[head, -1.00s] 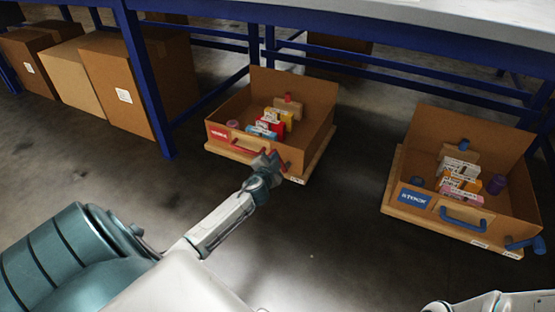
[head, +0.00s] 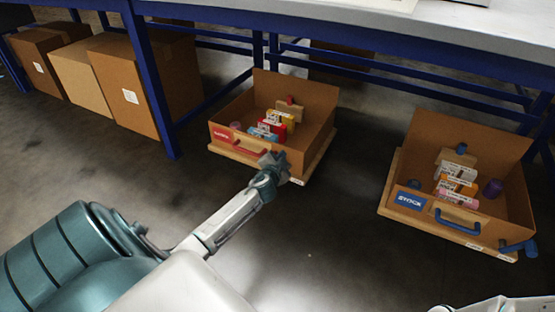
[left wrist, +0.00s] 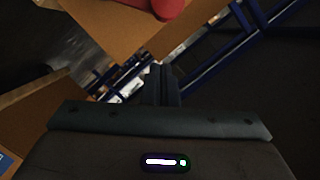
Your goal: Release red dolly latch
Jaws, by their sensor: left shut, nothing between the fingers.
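The red dolly is a low wooden board (head: 318,163) carrying an open cardboard box (head: 318,138) with a red label (head: 222,135) and a red front handle (head: 222,146). My left gripper (head: 275,162) is shut and empty at the dolly's front right corner. It hides that corner, so I cannot tell how the red latch stands or whether I touch it. In the left wrist view the closed fingers (left wrist: 162,85) point at the box's edge, and a rounded red part (left wrist: 170,7) shows at the top, apart from the fingertips. My right gripper is out of view.
A second dolly with a blue-labelled box (head: 410,199), a blue handle (head: 457,221) and a blue lever (head: 518,248) stands at right. Blue table legs (head: 150,90) and closed cartons (head: 125,85) stand at left. The floor between the dollies is clear.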

